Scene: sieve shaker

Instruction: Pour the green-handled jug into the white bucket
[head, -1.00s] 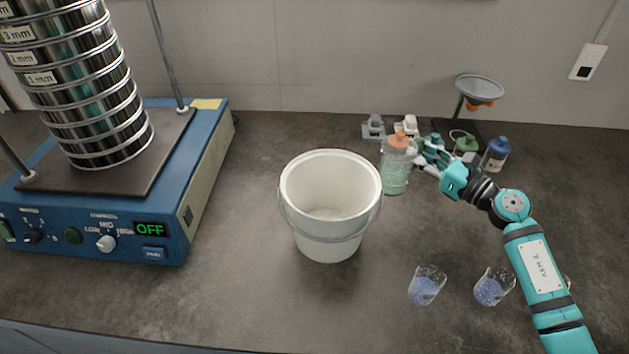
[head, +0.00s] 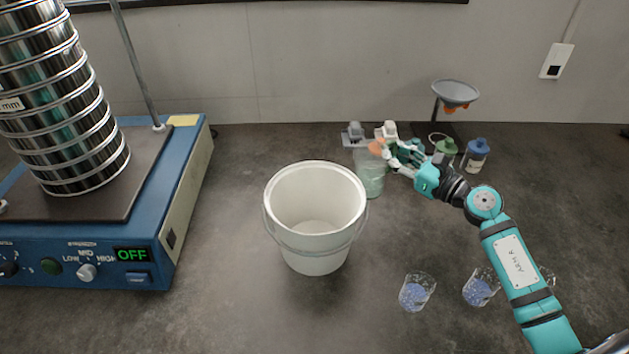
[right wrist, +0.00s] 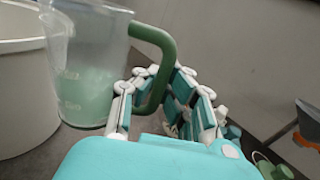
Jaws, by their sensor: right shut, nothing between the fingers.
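The clear jug (head: 370,178) stands just right of the bucket, with pale green contents in its lower part. Its green handle (right wrist: 160,45) shows clearly in the right wrist view. The white bucket (head: 315,252) stands upright in the middle of the bench, its visible inside empty. My right gripper (head: 404,156) is at the handle side of the jug. In the right wrist view its fingers (right wrist: 160,90) are beside and behind the handle, closed with no grip on it. My left gripper is out of view.
A blue sieve shaker (head: 190,200) with its sieve stack fills the left. Two beakers with blue beads (head: 416,291) (head: 480,288) stand in front. Behind are a funnel stand (head: 455,94), a blue-capped bottle (head: 477,154) and a green-capped bottle (head: 446,150). An orange top (head: 376,147) shows by the jug.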

